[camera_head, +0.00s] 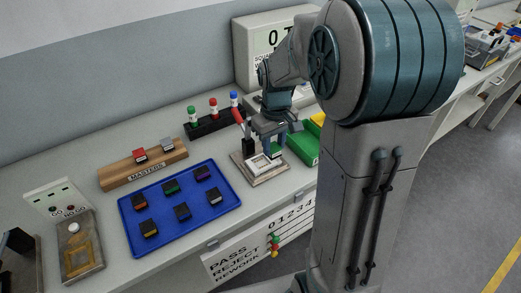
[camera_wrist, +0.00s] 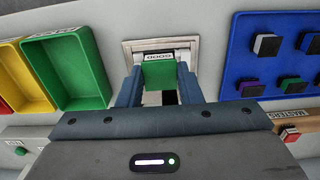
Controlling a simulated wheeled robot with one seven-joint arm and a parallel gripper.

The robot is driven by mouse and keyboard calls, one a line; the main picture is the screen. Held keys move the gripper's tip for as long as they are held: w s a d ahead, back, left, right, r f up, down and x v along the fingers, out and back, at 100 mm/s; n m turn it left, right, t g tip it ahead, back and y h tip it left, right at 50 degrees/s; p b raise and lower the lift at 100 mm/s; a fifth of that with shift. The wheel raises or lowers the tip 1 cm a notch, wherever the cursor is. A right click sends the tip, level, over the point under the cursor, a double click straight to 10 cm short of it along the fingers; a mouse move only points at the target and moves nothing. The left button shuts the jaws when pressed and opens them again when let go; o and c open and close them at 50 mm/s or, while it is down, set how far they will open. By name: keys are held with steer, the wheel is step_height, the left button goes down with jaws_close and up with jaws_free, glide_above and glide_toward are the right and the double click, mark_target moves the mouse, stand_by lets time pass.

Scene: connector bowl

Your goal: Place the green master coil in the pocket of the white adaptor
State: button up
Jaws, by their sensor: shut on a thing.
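The green master coil (camera_wrist: 159,75) is between the two fingers of my gripper (camera_wrist: 160,88) in the wrist view. A pale label with dark print lies at its far edge. My gripper (camera_head: 271,141) is shut on the coil over the white adaptor (camera_head: 259,165) in the head view. The adaptor's pale frame (camera_wrist: 194,45) surrounds the far end of the coil in the wrist view. My fingers hide part of the pocket, and I cannot tell whether the coil is inside it or just above.
A fixture with a red-handled lever (camera_head: 238,117) stands beside the adaptor. A green bin (camera_head: 303,147) is close on the right. A blue tray (camera_head: 222,207) with several dark coils and a wooden MASTERS rack (camera_head: 117,179) are to the left. Coloured-cap bottles (camera_head: 213,107) stand behind.

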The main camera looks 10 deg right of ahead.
steer(key=w+f, duration=0.1)
steer(key=w+a+f, duration=0.2)
steer(key=w, duration=0.1)
steer(key=shift+w+a+p, duration=0.1)
steer(key=shift+a+p, duration=0.15)
steer(key=shift+p, duration=0.1)
steer(key=shift+f+p, duration=0.3)
steer(key=shift+f, duration=1.7)
steer(key=shift+f, duration=0.15)
steer(key=o, duration=1)
